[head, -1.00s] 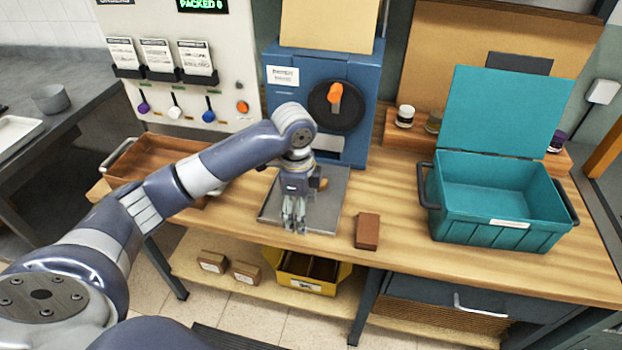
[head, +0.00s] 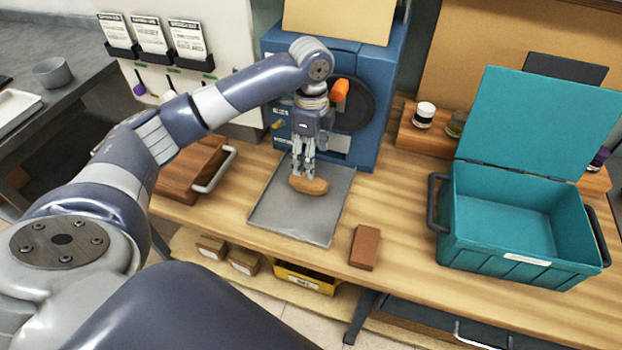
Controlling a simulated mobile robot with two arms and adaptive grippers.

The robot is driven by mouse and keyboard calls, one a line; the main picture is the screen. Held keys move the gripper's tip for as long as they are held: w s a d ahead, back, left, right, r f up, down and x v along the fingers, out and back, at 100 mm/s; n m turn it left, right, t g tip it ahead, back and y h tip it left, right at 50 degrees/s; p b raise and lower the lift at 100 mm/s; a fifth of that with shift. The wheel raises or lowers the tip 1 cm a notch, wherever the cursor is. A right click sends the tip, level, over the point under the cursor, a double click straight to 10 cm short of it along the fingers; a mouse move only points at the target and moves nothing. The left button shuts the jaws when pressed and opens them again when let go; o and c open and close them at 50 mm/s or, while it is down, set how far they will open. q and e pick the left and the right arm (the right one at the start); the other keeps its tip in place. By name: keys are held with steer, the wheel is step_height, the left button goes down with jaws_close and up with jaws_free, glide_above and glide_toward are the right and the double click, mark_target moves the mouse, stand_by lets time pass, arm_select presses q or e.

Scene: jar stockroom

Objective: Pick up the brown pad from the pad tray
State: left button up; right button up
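The brown pad (head: 314,186), a small rounded tan-brown piece, is at the grey metal tray (head: 296,222) in front of the blue machine. My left gripper (head: 303,175) points down over the tray with its fingertips at the pad, seeming to touch it. The fingers look only a little apart, and I cannot tell whether they grip the pad or whether the pad rests on the tray. My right gripper is not in view.
A brown block (head: 365,247) lies right of the tray. A teal crate (head: 520,240) with its lid up stands further right. The blue machine (head: 385,110) with an orange knob (head: 340,91) rises behind. A wooden tray (head: 180,185) stands at left.

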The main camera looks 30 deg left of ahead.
mark_target(307, 180)
arm_select(q)
step_height(307, 180, down, 4)
steer(key=shift+s+r, duration=0.1)
steer(key=shift+s, duration=0.05)
steer(key=f, duration=0.2)
steer(key=a+f+p, duration=0.1)
steer(key=f, duration=0.1)
steer(key=shift+f, duration=0.95)
steer(key=c, duration=1)
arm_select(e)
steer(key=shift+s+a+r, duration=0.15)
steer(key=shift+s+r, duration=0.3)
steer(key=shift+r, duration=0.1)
